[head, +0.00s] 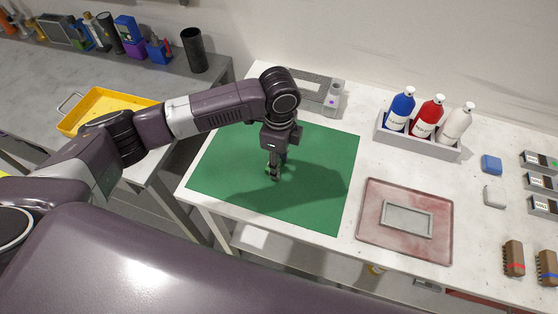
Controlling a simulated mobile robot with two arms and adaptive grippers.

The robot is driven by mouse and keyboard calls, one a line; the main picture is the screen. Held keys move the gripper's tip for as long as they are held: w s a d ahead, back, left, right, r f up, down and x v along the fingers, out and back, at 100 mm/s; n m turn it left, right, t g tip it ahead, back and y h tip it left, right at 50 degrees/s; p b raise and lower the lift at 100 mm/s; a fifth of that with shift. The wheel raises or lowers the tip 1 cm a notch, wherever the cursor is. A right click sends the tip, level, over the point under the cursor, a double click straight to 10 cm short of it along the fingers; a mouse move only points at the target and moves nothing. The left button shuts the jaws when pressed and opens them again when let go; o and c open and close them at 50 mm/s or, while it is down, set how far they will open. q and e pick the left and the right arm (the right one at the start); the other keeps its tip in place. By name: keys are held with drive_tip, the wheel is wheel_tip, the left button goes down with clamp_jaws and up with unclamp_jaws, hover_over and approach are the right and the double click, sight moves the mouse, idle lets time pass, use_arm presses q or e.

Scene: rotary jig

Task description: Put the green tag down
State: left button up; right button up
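My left gripper (274,173) comes in from the left and points down over the green mat (225,184). Its fingertips are low, close to the mat. Its fingers look near each other, but the view is too small to show whether they are shut or hold anything. I cannot make out a green tag; a green one at the fingers is hard to tell from the mat. My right gripper is not in view.
Right of the mat lies a reddish tray (375,240) with a grey frame (407,217). Behind stand a bottle rack (420,143) and a grey device (333,97). Blue (491,164) and white (494,196) blocks lie at right. A yellow tray (98,104) is on the left bench.

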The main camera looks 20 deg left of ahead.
use_arm(q)
drive_tip(key=o, duration=1)
drive_tip(key=shift+f, duration=0.1)
drive_tip(key=shift+o, duration=0.2)
wheel_tip(320, 180, up, 12)
drive_tip(key=b, duration=0.2)
